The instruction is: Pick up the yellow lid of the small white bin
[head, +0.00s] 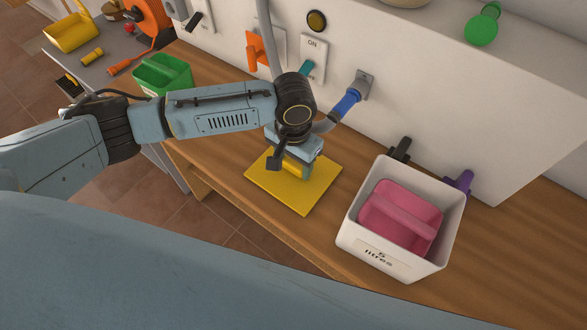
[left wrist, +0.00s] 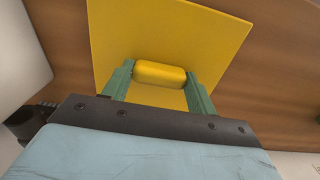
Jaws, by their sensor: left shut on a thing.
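The yellow lid (head: 314,193) is a flat square plate with a bar handle in its middle. It lies roughly level over the wooden counter; I cannot tell whether it touches the wood. My left gripper (head: 295,168) is above the lid and shut on its handle, hiding part of it. In the left wrist view the yellow handle (left wrist: 160,74) sits between the two green fingers, with the lid plate (left wrist: 120,35) behind it. The small white bin (head: 355,235) stands open to the right of the lid, with a pink object (head: 388,211) inside. My right gripper is not in view.
A green bin (head: 163,88) stands at the left end of the counter (head: 500,262). Behind rises a white wall with an orange handle (head: 255,55), a teal lever (head: 305,69), a blue-handled valve (head: 347,102), and black and purple fittings. The counter's front edge is near.

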